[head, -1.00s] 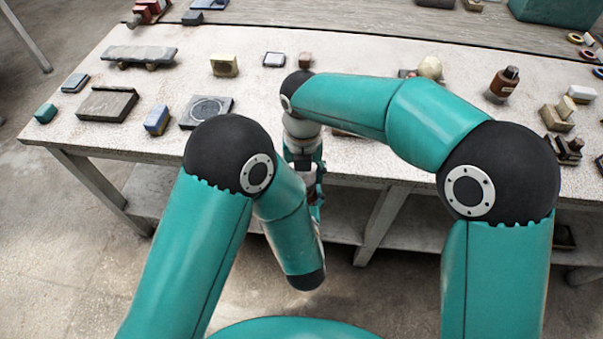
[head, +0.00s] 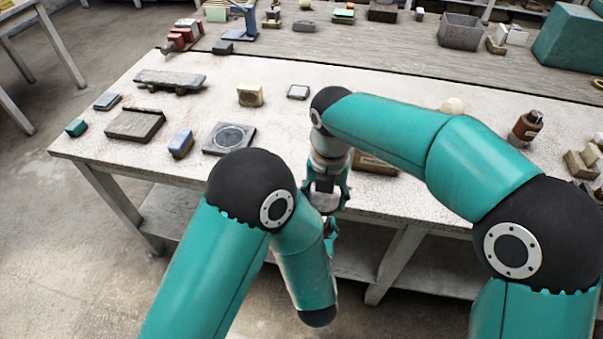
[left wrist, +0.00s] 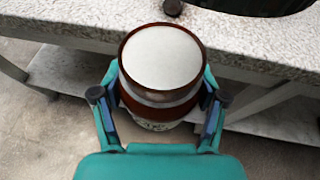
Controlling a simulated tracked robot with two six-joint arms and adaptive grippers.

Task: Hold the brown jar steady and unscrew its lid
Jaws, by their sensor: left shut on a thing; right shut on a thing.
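The brown jar (left wrist: 160,100) is upright between the two fingers of my left gripper (left wrist: 160,103), which is shut on its sides. From above, its top shows a pale round surface inside a brown rim, with no lid on it. My right gripper (head: 326,196) points down above the jar, in front of the table edge. It is shut on a small greyish piece, apparently the lid (head: 324,187), partly hidden by the fingers.
The white table (head: 290,130) edge lies just behind my grippers. A square plate with a ring (head: 229,138), a blue block (head: 181,143) and a wooden block (head: 377,165) stand near this edge. Another brown bottle (head: 527,126) stands at the right.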

